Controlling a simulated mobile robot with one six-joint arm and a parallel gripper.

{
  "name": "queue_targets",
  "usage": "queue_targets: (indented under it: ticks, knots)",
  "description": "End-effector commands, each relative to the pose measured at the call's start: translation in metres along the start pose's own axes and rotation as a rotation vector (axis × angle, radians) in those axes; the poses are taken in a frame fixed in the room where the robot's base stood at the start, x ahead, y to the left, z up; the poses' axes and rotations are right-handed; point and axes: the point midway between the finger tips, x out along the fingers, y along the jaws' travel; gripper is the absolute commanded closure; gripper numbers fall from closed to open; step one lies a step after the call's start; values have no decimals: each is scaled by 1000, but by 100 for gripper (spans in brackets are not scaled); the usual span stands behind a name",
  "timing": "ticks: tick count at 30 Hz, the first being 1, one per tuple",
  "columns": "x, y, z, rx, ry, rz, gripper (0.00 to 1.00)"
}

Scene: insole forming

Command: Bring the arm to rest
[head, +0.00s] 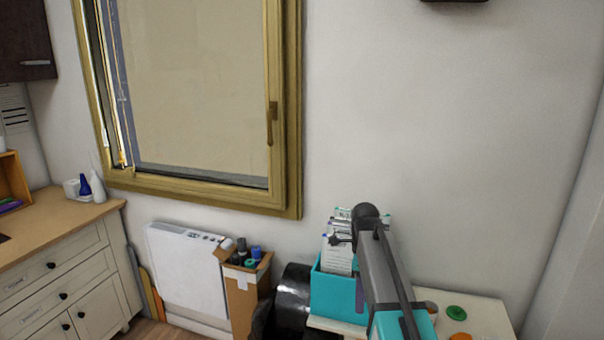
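My arm rises from the lower right of the head view as a grey link (378,266), with a dark joint at its upper end in front of the wall. A small dark part (341,240) juts to the left just below that joint. I cannot make out gripper fingers, nor whether anything is held. The upper end of the arm overlaps a teal box (331,294) with printed cards or packets (338,256) standing in it. The arm hides the box's right part.
A pale tabletop (486,314) bears the teal box and a green disc (456,312). Left of it stand a black rounded object (293,297), a cardboard box (243,299) with bottles, a white heater (184,270) and a drawer cabinet (66,287). A window (200,90) is above.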

Motion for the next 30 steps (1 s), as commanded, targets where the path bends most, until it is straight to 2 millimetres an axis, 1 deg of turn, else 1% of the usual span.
queue_targets:
  ticks: [1, 3, 11, 12, 17, 21, 23, 24, 30]
  knots:
    - [19, 3, -1, 0, 7, 23, 70]
    - [40, 6, -2, 1, 16, 50, 70]
    - [118, 23, -8, -4, 45, 140, 70]
    - [130, 26, -9, -8, 49, 153, 70]
    - [176, 40, -14, -34, 61, 201, 70]
    - [216, 54, -19, -70, 69, 241, 70]
    - [232, 61, -21, -87, 71, 257, 70]
    - [244, 66, -23, -101, 72, 267, 70]
    - [297, 92, -32, -178, 72, 319, 70]
